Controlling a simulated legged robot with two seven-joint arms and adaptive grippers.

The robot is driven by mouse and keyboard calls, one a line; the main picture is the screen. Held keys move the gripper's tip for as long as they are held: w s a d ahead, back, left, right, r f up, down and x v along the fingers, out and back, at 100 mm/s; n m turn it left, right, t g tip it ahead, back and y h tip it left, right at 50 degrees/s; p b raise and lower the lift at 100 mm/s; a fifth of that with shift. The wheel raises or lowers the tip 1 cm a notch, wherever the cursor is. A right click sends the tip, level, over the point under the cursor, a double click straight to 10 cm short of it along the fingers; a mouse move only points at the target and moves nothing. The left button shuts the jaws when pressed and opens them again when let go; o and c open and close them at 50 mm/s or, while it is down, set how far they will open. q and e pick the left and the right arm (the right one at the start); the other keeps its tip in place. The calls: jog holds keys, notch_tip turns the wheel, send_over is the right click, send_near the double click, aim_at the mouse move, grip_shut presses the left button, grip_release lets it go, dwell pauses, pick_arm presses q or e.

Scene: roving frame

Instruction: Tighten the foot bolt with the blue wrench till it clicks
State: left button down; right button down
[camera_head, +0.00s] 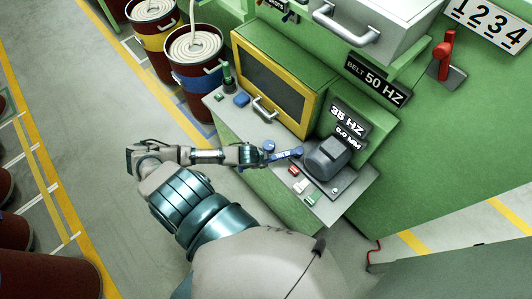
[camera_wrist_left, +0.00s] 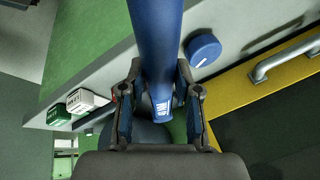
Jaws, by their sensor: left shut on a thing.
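The blue wrench (camera_head: 288,155) reaches from my left gripper (camera_head: 250,154) toward the grey motor (camera_head: 328,158) on the bench. In the left wrist view my left gripper (camera_wrist_left: 157,95) is shut around the wrench's blue handle (camera_wrist_left: 157,45), one finger on each side. The far end of the wrench lies close to the motor's left side in the head view. I cannot tell whether it sits on a bolt. The foot bolt is too small or hidden to make out. A display above the motor reads 35 HZ and 0.0 MM. My right gripper is not in view.
A yellow-framed window box (camera_head: 270,80) with a handle stands behind the gripper. A blue knob (camera_wrist_left: 203,50) is beside the wrench. Red, white and green buttons (camera_head: 302,184) line the bench's front edge.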

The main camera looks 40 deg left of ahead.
pick_arm(q)
jog(key=shift+w+d+r, duration=0.1)
jog(key=shift+d+r, duration=0.15)
jog(key=shift+r, duration=0.75)
jog(key=shift+a+r, duration=0.2)
jog(key=shift+r, duration=1.35)
jog(key=shift+a, duration=0.25)
jog(key=shift+f, duration=0.1)
